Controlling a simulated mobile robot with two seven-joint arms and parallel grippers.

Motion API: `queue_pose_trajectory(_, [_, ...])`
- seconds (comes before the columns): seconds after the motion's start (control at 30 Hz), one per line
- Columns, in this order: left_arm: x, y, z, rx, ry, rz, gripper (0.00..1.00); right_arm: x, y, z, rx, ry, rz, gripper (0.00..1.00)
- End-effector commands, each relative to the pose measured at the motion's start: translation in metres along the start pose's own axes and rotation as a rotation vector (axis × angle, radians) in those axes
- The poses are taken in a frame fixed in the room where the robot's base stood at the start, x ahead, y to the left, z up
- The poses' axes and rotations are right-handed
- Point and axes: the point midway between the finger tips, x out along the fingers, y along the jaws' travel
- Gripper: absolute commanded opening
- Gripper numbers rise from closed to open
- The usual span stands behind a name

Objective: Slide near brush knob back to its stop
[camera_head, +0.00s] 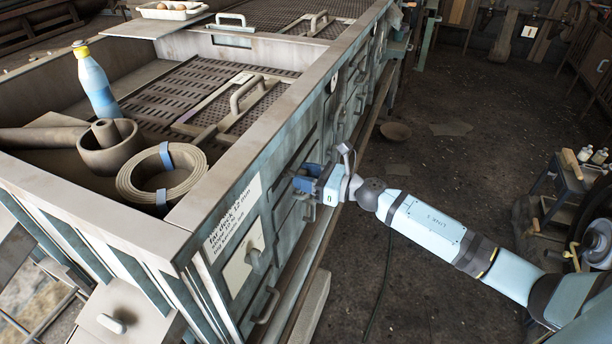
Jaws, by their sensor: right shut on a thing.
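My right gripper (300,182) is at the side panel of the long metal machine (290,140). Its blue fingers are shut on a small part at the panel, most likely the near brush knob. The fingers hide that part, so its position along its travel cannot be told. Another grey knob (257,262) sticks out of a pale plate (243,257) on the same side, nearer to me and below a printed label (233,213). My left gripper is not in view.
Bar handles (266,305) stick out along the machine's side. On its top are a blue bottle (95,84), a coiled belt (130,187), a round cup (108,158) and a handled grate (190,85).

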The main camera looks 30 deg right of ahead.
Motion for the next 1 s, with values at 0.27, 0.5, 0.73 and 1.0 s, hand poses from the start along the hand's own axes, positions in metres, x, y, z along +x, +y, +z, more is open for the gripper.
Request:
queue_pose_trajectory(0.27, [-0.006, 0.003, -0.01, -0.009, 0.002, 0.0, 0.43, 0.0, 0.036, 0.002, 0.001, 0.002, 0.002, 0.0])
queue_pose_trajectory(0.5, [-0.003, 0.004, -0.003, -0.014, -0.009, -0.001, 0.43, 0.0, 0.049, -0.001, 0.001, 0.001, 0.003, 0.0])
queue_pose_trajectory(0.73, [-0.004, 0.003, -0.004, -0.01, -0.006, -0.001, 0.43, 0.0, 0.05, -0.001, 0.002, 0.001, 0.004, 0.63])
queue_pose_trajectory(1.0, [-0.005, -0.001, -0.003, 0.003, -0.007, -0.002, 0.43, -0.001, 0.048, -0.001, 0.001, 0.001, 0.001, 0.63])
